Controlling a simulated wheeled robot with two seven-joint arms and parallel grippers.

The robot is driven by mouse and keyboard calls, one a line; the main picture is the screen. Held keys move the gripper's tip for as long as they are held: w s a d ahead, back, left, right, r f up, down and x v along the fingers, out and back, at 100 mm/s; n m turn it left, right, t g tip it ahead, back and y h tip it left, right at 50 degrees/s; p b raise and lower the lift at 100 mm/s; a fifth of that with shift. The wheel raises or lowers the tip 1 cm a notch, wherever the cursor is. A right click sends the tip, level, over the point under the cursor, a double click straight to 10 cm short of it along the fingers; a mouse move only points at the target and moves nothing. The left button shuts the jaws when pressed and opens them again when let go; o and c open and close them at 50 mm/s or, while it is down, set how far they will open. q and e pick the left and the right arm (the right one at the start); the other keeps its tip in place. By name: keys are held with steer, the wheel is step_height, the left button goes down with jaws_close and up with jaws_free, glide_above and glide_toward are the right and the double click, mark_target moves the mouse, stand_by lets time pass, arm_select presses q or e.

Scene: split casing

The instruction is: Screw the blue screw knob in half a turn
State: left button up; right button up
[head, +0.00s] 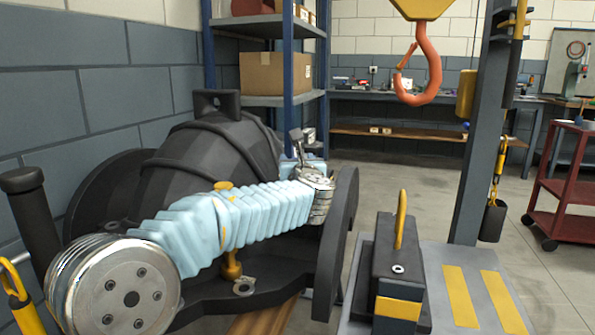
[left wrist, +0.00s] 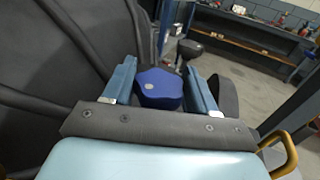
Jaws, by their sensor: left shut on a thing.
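The blue screw knob (left wrist: 160,90) shows in the left wrist view, a lobed cap with a small pale mark on it. My left gripper (left wrist: 159,68) has its two blue fingers on either side of the knob and is shut on it. In the head view my light blue left arm reaches across the dark casing (head: 205,165) to its right side. The knob cannot be made out in that view, and the fingers are mostly hidden beyond the wrist. My right gripper is not in view.
A dark post with a rounded top (left wrist: 190,48) stands just beyond the fingers. An orange crane hook (head: 428,75) hangs at upper right. A black block with a yellow handle (head: 401,220) stands right of the casing. Shelves (head: 270,101) stand behind; a red cart (head: 565,165) is far right.

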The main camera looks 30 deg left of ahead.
arm_select(q)
steer(key=shift+s+a+f+m+t+h+b, duration=0.1)
steer(key=shift+m+t+h+b, duration=0.3)
steer(key=shift+h, duration=0.2)
steer(key=shift+a+f+m+t+h+b, duration=0.1)
steer(key=shift+m+t+h+b, duration=0.25)
steer(key=shift+m+h, duration=0.2)
steer(key=m+h+b, duration=0.1)
steer(key=h, duration=0.1)
steer(key=m+t+h+b, duration=0.1)
steer(key=h, duration=0.1)
steer(key=shift+m+t, duration=0.25)
steer(key=m+h+b, duration=0.1)
steer(key=m+h, duration=0.1)
steer(key=h, duration=0.1)
steer(key=shift+r+t+b, duration=0.1)
steer(key=shift+t+b, duration=0.2)
steer(key=shift+b, duration=0.1)
steer(key=shift+d+m+h, duration=0.1)
steer(key=shift+m+h, duration=0.5)
steer(key=shift+h, duration=0.35)
steer(key=shift+r+m+h+b, duration=0.1)
steer(key=shift+m+h+b, duration=0.2)
steer(key=shift+h+b, duration=0.1)
steer(key=o, duration=0.9)
steer(key=shift+o, duration=0.2)
steer(key=s, duration=0.7)
steer(key=shift+s+p, duration=0.15)
steer(key=shift+p, duration=0.2)
